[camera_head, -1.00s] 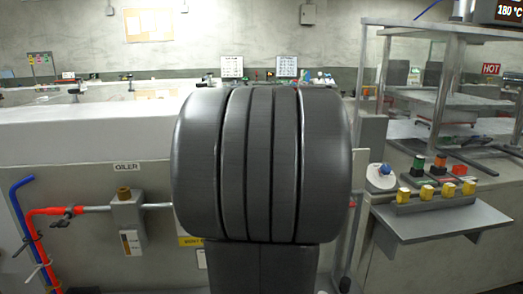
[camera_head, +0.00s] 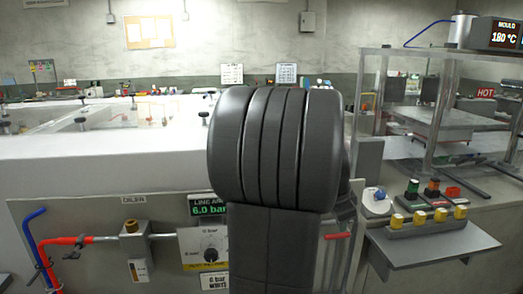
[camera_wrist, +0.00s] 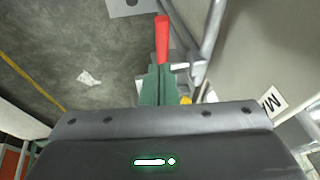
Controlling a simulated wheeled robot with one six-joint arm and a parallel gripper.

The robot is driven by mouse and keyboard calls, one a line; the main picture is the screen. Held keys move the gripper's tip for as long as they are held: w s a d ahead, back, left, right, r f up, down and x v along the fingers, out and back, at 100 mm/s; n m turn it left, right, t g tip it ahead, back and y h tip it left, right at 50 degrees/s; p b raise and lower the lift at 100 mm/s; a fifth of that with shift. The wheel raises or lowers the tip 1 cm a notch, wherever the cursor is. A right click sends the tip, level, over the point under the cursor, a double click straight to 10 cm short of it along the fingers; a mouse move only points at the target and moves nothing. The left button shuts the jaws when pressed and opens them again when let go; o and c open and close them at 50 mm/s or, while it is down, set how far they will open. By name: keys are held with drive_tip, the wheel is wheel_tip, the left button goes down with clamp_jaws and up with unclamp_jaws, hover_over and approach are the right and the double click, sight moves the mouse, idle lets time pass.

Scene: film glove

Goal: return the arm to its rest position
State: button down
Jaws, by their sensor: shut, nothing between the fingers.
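My arm (camera_head: 275,150) stands folded in front of the middle of the head view, a large dark grey ribbed joint on a dark column. It hides part of the machine behind it, and my gripper is hidden in that view. Below the tip the wrist view shows grey floor.
On the right, a shelf (camera_head: 420,236) carries yellow-topped buttons beside a machine marked HOT. On the left, a white machine (camera_head: 100,170) has a blue and red pipe (camera_head: 70,241). A pressure panel (camera_head: 208,250) stands close beside my arm. The wrist view shows open floor (camera_wrist: 85,40).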

drive_tip(key=shift+w+d+r+y+p, duration=0.15)
drive_tip(key=shift+d+y+p, duration=0.2)
drive_tip(key=shift+y+p, duration=0.35)
drive_tip(key=shift+s+d+r+y+p, duration=0.1)
drive_tip(key=shift+d+r+y+p, duration=0.25)
drive_tip(key=shift+p, duration=0.6)
drive_tip(key=shift+w+d+y+p, duration=0.1)
drive_tip(key=shift+d+y+p, duration=0.2)
drive_tip(key=shift+y+p, duration=0.45)
